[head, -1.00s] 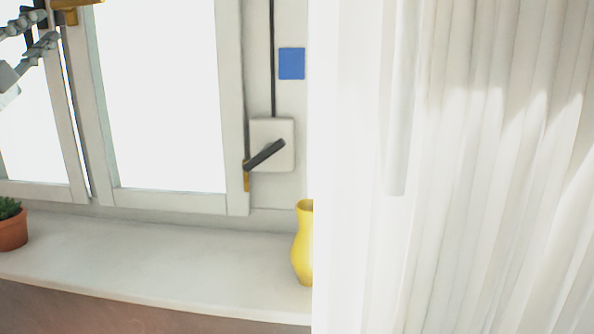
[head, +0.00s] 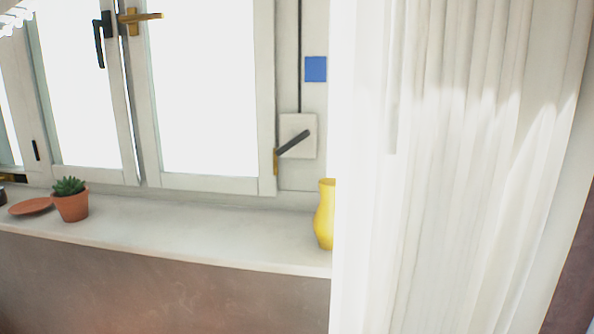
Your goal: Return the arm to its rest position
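A small pale, jointed part of my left gripper (head: 15,20) shows at the top left corner of the head view, washed out against the bright window. Its fingers are too cut off to tell whether they are open or shut. It is apart from the black window handle (head: 102,38) and the brass handle (head: 138,18), which are to its right on the window frame. My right gripper is not in view.
A potted succulent (head: 71,205), a terracotta saucer (head: 31,206) and a yellow vase (head: 325,215) stand on the white sill (head: 200,228). A white curtain (head: 450,170) fills the right and partly hides the vase.

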